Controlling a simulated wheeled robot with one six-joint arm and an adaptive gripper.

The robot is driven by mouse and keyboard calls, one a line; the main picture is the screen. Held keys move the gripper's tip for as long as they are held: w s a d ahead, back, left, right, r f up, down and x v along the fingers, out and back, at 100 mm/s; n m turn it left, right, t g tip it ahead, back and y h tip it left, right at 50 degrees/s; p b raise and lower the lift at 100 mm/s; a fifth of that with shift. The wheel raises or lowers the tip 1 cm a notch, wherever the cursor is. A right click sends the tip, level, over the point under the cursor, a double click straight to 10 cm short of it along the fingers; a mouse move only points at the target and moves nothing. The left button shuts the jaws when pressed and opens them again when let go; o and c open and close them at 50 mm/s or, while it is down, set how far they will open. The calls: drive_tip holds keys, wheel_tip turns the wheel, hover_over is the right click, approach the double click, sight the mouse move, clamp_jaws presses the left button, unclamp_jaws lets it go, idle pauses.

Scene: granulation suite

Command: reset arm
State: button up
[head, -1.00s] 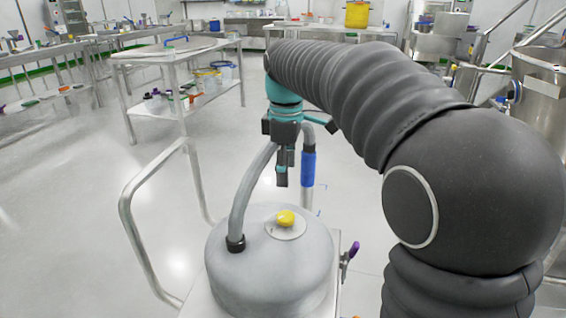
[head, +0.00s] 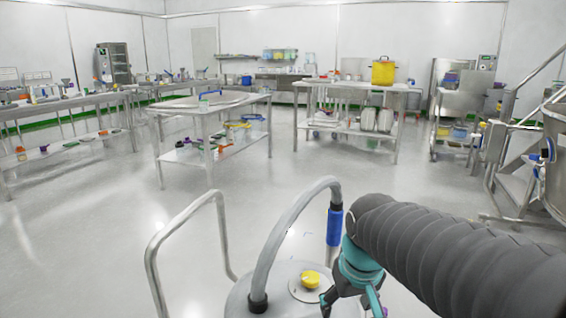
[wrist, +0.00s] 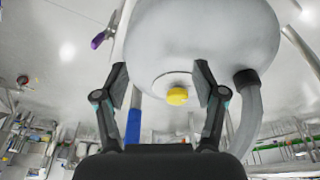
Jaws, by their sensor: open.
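My arm reaches in from the lower right of the head view, with a black ribbed sleeve and a teal wrist. My gripper (wrist: 160,80) is open and empty in the wrist view, its two black fingers spread apart. Beyond the fingers is a rounded grey vessel (wrist: 205,30) with a yellow knob (wrist: 177,96) on a round plate, seen between the fingers and apart from them. In the head view the vessel (head: 245,300) is at the bottom edge, with the yellow knob (head: 311,279) on top, left of my gripper. The fingertips are partly cut off there.
A grey hose (head: 285,235) arches from the vessel to a blue-gripped pipe (head: 334,226). A metal handrail (head: 152,262) stands left of it. A steel table (head: 215,107), a bench with a yellow bucket (head: 383,72) and stairs at right lie beyond open floor.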

drive_tip(key=s+d+m+t, duration=0.2)
drive_tip(key=s+d, duration=0.2)
drive_tip(key=s, duration=0.7)
drive_tip(key=shift+f+t, duration=0.15)
drive_tip(key=shift+t, duration=0.15)
